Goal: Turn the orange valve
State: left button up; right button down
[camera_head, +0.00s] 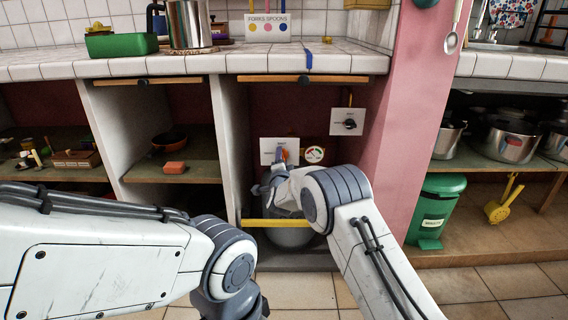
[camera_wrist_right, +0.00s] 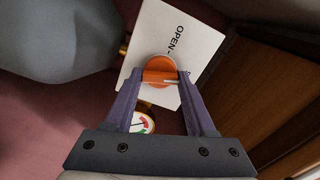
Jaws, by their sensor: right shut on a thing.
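The orange valve (camera_wrist_right: 159,66) is a round knob with a raised grip bar, on a white plate (camera_wrist_right: 185,38) lettered "OPEN". In the right wrist view my right gripper (camera_wrist_right: 159,79) has its two fingers closed on the knob from both sides. In the head view the valve (camera_head: 284,154) shows as a small orange patch in the open bay under the counter, with my right gripper (camera_head: 268,182) in front of it, partly hidden by its own wrist. My left arm comes in at the lower left; its gripper is out of view.
A dial gauge (camera_head: 314,154) sits right of the valve; a second white plate with a dark knob (camera_head: 349,122) is above it. A grey rounded vessel (camera_head: 288,237) and a yellow bar (camera_head: 290,223) are below. A pink pillar (camera_head: 410,110) and green bin (camera_head: 437,205) stand right.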

jog(key=shift+w+d+m+b, duration=0.1)
jog(key=shift+m+b, duration=0.8)
jog(key=shift+m, duration=1)
jog(key=shift+r, duration=0.1)
jog(key=shift+c, duration=1.2)
grip_release()
